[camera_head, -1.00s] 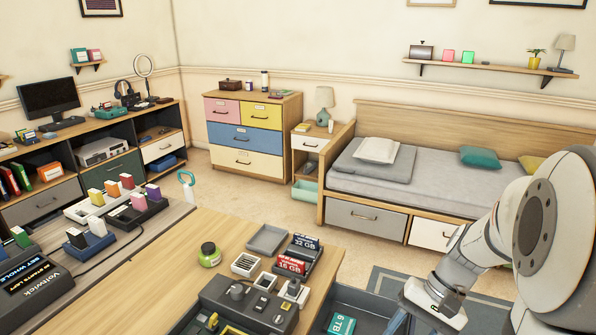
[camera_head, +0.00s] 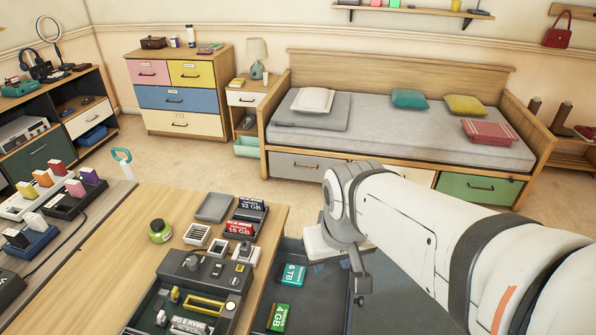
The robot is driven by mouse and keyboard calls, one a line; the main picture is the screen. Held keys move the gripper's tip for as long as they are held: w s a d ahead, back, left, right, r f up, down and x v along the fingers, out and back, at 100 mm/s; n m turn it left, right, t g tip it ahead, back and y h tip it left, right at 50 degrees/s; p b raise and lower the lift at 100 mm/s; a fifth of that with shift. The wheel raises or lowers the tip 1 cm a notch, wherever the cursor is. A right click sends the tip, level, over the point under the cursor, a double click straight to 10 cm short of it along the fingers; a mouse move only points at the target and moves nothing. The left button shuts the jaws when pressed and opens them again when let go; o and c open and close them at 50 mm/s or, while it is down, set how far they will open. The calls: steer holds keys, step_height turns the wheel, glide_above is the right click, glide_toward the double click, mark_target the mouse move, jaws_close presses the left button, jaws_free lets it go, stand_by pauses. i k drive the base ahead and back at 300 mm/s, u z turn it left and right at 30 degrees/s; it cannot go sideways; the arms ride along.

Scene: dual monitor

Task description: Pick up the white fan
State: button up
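Small white pieces stand on the wooden table, and the one that looks most like the white fan is a square, slatted white piece (camera_head: 198,234). It lies flat behind the dark grey console, but it is too small to be sure that it is a fan. Nothing touches it from above. My arm reaches in from the right, and its end with my gripper (camera_head: 358,288) hangs over the dark drawer, to the right of the table and apart from the white pieces. The fingers are too small and dark to tell whether they are open.
A dark grey console (camera_head: 190,285) fills the table's front. A grey tray (camera_head: 214,207), a green jar (camera_head: 160,231) and memory boxes (camera_head: 240,228) crowd the white pieces. The table's left part (camera_head: 110,260) is bare.

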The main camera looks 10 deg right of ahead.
mark_target(196, 235)
steer(key=u, duration=1.05)
steer(key=k, duration=1.45)
steer(key=z, duration=0.75)
steer(key=i, duration=1)
steer(key=z, duration=0.1)
